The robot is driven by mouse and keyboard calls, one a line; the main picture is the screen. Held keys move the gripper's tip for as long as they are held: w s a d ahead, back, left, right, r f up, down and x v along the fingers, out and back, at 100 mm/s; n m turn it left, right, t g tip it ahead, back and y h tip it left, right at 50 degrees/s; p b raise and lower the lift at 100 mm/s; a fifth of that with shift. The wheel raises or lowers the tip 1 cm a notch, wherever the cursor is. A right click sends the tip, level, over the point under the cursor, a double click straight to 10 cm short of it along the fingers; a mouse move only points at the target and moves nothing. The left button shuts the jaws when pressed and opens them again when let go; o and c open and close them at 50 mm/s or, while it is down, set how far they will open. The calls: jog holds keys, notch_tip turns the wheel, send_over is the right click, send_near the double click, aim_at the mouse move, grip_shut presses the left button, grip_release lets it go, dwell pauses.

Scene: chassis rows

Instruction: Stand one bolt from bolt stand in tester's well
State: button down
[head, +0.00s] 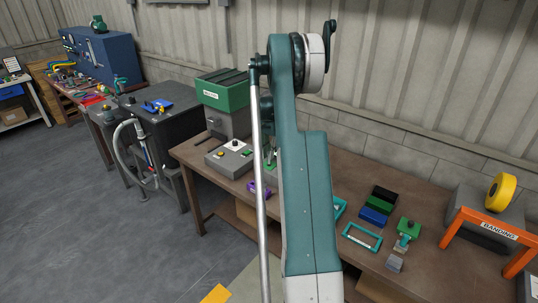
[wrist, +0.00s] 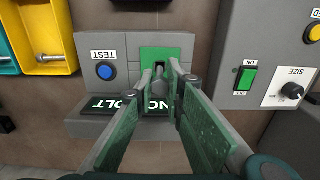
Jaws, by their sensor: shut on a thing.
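In the wrist view the tester (wrist: 106,86) is a grey block with a blue button under a TEST label and a green square (wrist: 154,53) on top. A black sign on its near side is partly covered by my fingers; the letters of BOLT partly show. My gripper (wrist: 161,84) has green fingers and is shut on a small grey bolt (wrist: 160,72), seen between the fingertips in front of the green square. The bolt's lower end and the well are hidden, so I cannot tell whether it is in the well. In the head view my arm hides most of the gripper.
A grey machine (wrist: 238,82) with a green switch and a SIZE knob stands close right of the tester. A yellow tray (wrist: 68,22) with a bolt lying in it is at upper left. The bench (head: 440,265) also holds an orange BANDING stand (head: 460,222) at right.

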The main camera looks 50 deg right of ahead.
aim_at(269, 160)
jog(key=shift+f+b, duration=1.4)
jog(key=shift+f, duration=0.8)
dwell(0.5)
jog(key=c, duration=2.3)
grip_release()
jog(key=shift+r, duration=0.15)
notch_tip(269, 160, up, 12)
jog(key=shift+f, duration=0.1)
